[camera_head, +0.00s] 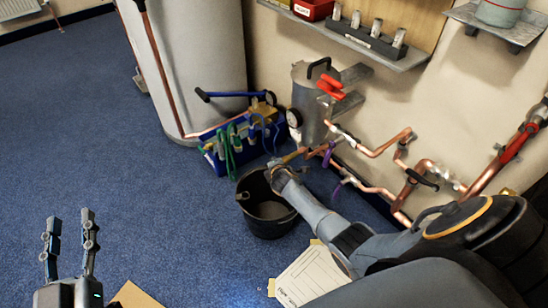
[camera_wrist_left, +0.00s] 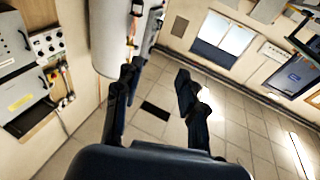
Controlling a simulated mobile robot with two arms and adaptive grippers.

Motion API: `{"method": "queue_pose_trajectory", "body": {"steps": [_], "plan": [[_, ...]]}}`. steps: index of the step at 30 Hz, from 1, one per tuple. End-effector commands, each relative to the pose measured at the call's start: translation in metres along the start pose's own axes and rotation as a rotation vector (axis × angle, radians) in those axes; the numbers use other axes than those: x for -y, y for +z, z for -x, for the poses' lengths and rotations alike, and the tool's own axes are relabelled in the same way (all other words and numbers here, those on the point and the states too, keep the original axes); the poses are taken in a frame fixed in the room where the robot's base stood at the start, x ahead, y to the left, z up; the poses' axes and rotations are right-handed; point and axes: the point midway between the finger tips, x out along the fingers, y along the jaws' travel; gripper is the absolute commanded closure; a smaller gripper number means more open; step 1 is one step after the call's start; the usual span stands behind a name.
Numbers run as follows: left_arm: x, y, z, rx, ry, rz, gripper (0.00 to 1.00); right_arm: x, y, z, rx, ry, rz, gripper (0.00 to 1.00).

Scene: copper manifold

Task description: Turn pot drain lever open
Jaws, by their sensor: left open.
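The grey metal pot (camera_head: 309,101), with a black top handle and gauge, stands against the wall. A red lever (camera_head: 330,89) is at its upper right side. A purple lever (camera_head: 328,154) is by the pipework below the pot; I cannot tell which lever is the drain's. My right arm reaches in from the right, its end (camera_head: 278,172) over the black bucket, just short of the brass fitting (camera_head: 293,156). Its fingers cannot be made out. My left gripper (camera_head: 70,214) is open and empty at lower left, far from the pot; the left wrist view shows its spread fingers (camera_wrist_left: 156,75).
The black bucket (camera_head: 266,222) stands on the blue carpet below the pot. A blue tool bag (camera_head: 215,160) is left of it, by a large grey cylinder (camera_head: 195,60). Copper pipes (camera_head: 375,190) run along the wall. A paper sheet (camera_head: 310,278) lies in front. Carpet at left is clear.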

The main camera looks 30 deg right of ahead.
Motion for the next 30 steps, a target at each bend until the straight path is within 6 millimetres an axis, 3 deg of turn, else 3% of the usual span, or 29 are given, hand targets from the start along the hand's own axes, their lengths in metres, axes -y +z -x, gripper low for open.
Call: {"method": "queue_pose_trajectory", "body": {"steps": [5,9,15,24,30], "plan": [[0.008,0.052,0.016,0.322,-0.019,-0.006,0.6,-0.004,-0.002,0.002,-0.005,-0.05,0.025,1.0],[0.014,0.088,0.04,0.552,-0.033,-0.007,0.6,-0.002,-0.002,0.002,-0.005,-0.094,0.043,1.0],[0.021,0.124,0.083,0.834,-0.051,-0.005,0.6,0.0,-0.002,0.002,-0.004,-0.158,0.071,1.0],[0.026,0.149,0.145,1.145,-0.071,0.002,0.6,0.005,-0.002,0.002,-0.003,-0.27,0.116,1.0],[0.027,0.154,0.161,1.221,-0.076,0.004,0.6,0.01,-0.002,0.002,-0.001,-0.367,0.156,1.0]]}}
